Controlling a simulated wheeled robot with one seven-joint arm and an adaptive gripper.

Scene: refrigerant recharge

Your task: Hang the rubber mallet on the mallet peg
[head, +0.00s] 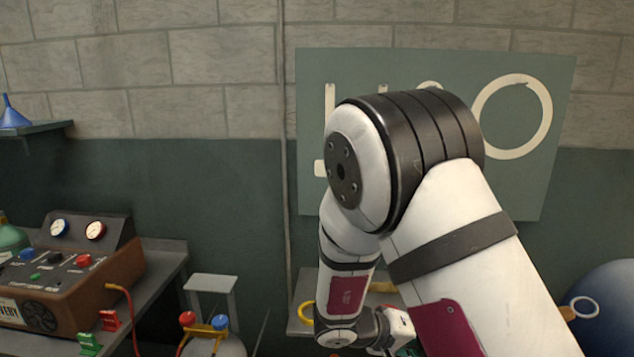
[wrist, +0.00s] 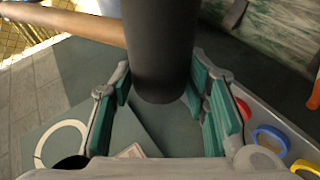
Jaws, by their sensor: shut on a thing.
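The rubber mallet shows in the wrist view, with a thick dark head (wrist: 160,40) and a wooden handle (wrist: 65,22) running off to the upper left. My gripper (wrist: 160,82) has its teal-padded fingers on either side of the dark head and is shut on it. In the head view my arm hides most of the gripper, and I cannot make out the mallet there. A green wall board (head: 555,150) with white painted outlines stands behind my arm. My arm covers its middle, and I cannot make out the mallet peg.
A brown recovery machine (head: 75,275) with gauges sits on a bench at left. A small shelf (head: 40,128) holds a blue funnel (head: 12,112). A tank (head: 215,345) with red and blue knobs stands low. Red, blue (wrist: 270,137) and yellow rings lie right in the wrist view.

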